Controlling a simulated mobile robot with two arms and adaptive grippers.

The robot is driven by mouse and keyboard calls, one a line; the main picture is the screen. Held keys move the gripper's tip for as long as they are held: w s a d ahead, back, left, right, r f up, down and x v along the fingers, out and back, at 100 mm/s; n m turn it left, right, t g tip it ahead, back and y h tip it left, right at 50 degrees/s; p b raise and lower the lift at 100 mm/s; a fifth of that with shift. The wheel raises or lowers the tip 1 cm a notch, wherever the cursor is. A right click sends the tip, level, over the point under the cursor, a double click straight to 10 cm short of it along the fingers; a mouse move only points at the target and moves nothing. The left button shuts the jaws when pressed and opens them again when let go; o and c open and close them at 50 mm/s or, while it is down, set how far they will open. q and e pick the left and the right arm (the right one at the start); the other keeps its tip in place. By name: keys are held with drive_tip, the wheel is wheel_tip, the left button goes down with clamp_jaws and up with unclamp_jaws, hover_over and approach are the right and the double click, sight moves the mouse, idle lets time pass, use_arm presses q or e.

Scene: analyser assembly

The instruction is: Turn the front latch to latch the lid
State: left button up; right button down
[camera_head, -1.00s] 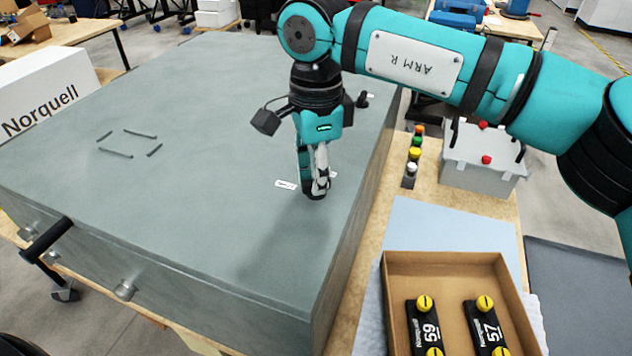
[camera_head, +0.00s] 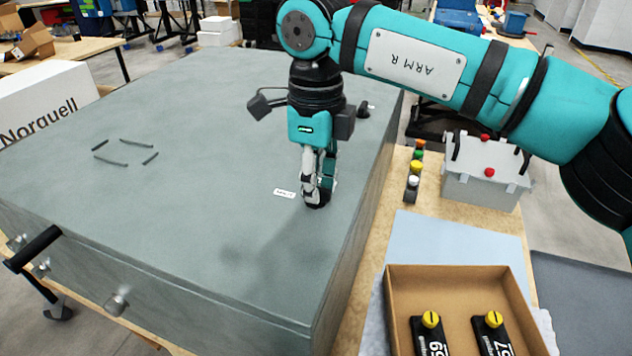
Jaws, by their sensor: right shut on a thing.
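The large grey-green lid (camera_head: 200,170) lies closed on its big box. My right gripper (camera_head: 317,196) points down at the lid's right part and is shut on the front latch. The fingers cover most of the latch; only a dark part (camera_head: 318,205) shows at their tips, so its exact angle cannot be told. A small white label (camera_head: 284,193) lies just left of it. A second black latch (camera_head: 364,108) stands farther back near the right edge, free of the gripper. My left gripper is out of view.
A cardboard tray (camera_head: 395,300) with black, yellow-capped modules stands at the lower right. Behind it are a grey case (camera_head: 485,185) and a row of coloured caps (camera_head: 415,170). A black handle (camera_head: 35,248) juts from the box front. The lid's middle is mostly clear.

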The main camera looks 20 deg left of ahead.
idle(0.4)
drive_tip(key=c, duration=1.3)
unclamp_jaws()
wheel_tip(320, 180, up, 12)
drive_tip(key=shift+r, duration=0.1)
